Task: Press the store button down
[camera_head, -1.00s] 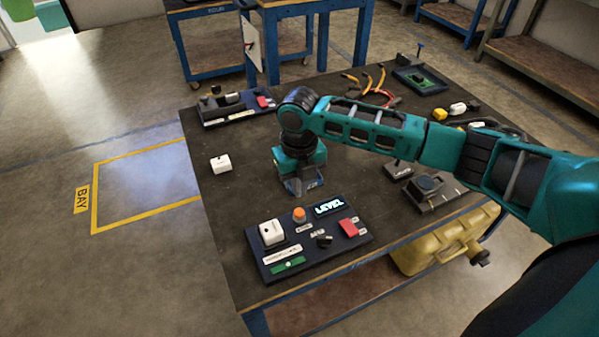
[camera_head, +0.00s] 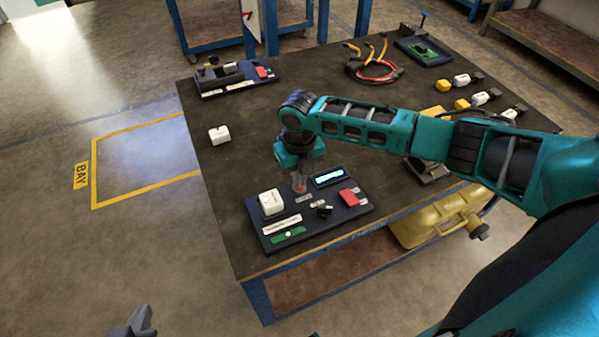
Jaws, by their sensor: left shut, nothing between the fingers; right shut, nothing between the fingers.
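The dark control panel (camera_head: 330,228) lies near the front edge of the table. Its orange button (camera_head: 299,189) is mostly covered by my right gripper (camera_head: 299,183), with a small label just below it. My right gripper is shut and empty, pointing down with its fingertips at the button. I cannot tell whether the button is pushed in. The panel's lit display (camera_head: 328,177) shows text too small to read. My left gripper (camera_head: 141,321) is shut and empty at the bottom left edge, away from the table.
A loose white block (camera_head: 219,135) sits at the table's left. Another panel (camera_head: 233,78), cables (camera_head: 375,68) and several connectors stand farther back.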

